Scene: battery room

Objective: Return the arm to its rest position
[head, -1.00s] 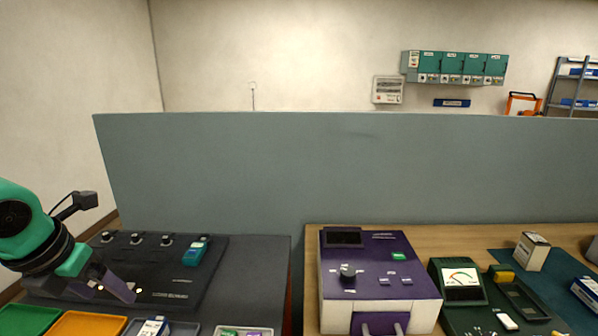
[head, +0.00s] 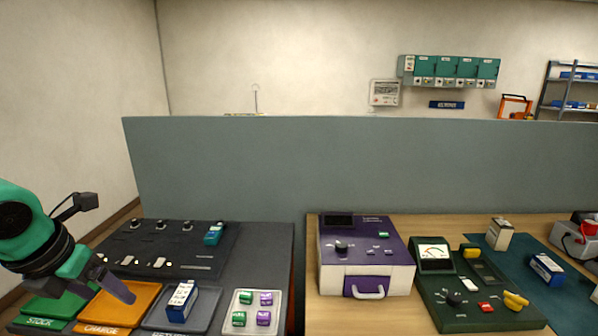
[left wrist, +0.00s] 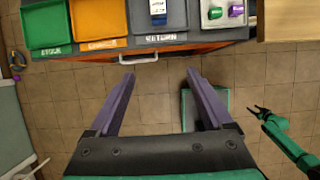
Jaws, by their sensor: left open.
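My left gripper (head: 112,288) shows at the lower left of the head view, in front of the orange charge tray (head: 146,297). In the left wrist view its two purple fingers (left wrist: 158,75) are spread apart with nothing between them. They hang over the tiled floor in front of the bench edge. My right gripper does not show in the head view. A green arm with dark jaws (left wrist: 262,112) at the right of the left wrist view appears to be my right arm; its jaws look parted.
The bench holds a green stock tray (head: 52,304), a grey return tray (head: 205,303) with a blue-and-white battery pack (head: 181,298), and a white tray (head: 250,296) with several green and purple pieces. A drawer handle (left wrist: 150,57) juts from the bench front. A purple device (head: 365,256) stands right.

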